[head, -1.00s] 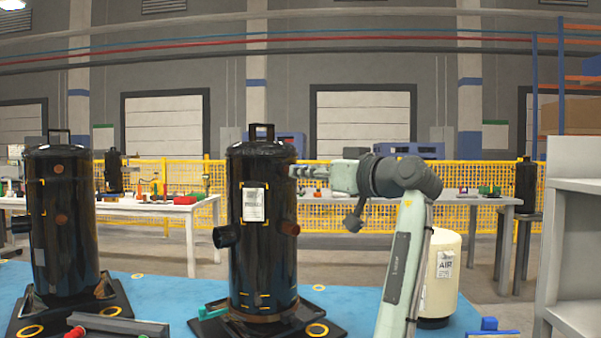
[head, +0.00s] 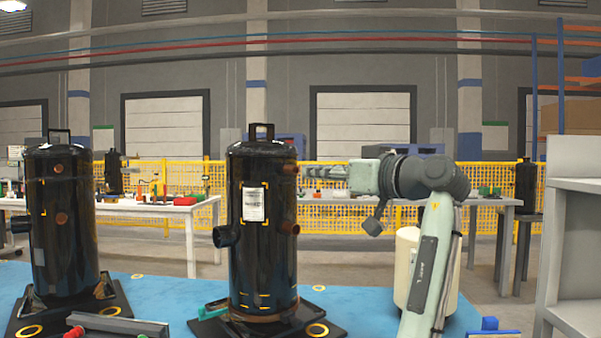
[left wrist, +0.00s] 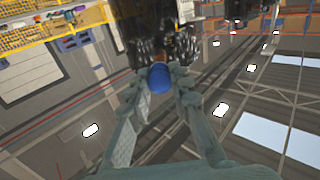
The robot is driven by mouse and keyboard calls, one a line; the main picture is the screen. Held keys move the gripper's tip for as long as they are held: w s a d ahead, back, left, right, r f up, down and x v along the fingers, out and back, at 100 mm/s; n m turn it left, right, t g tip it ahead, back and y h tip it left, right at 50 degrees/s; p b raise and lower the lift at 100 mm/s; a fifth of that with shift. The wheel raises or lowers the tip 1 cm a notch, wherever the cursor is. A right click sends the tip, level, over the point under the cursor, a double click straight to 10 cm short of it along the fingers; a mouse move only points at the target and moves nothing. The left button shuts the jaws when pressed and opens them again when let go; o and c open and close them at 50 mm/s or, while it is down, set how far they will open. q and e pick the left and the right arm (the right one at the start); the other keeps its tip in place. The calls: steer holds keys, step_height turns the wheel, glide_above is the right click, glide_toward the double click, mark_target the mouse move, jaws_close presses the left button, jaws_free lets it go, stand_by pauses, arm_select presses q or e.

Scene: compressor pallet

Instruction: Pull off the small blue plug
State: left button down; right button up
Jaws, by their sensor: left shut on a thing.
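The small blue plug (left wrist: 159,77) is held between the fingertips of my left gripper (left wrist: 158,82) in the left wrist view. In the head view my left gripper (head: 308,171) is just right of the upper part of the middle black compressor (head: 262,230), with a small gap. A copper stub (head: 290,169) shows bare on the compressor's upper right side, facing the fingertips. I cannot make out the plug in the head view. My right gripper is not in view.
A second black compressor (head: 62,230) stands at the left on the blue pallet surface (head: 165,300). A cream air tank (head: 405,262) stands behind my left arm. A grey shelf (head: 572,240) is at the right. Tables and a yellow fence (head: 330,215) are behind.

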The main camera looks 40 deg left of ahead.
arm_select(q)
steer(key=shift+v, duration=1.1)
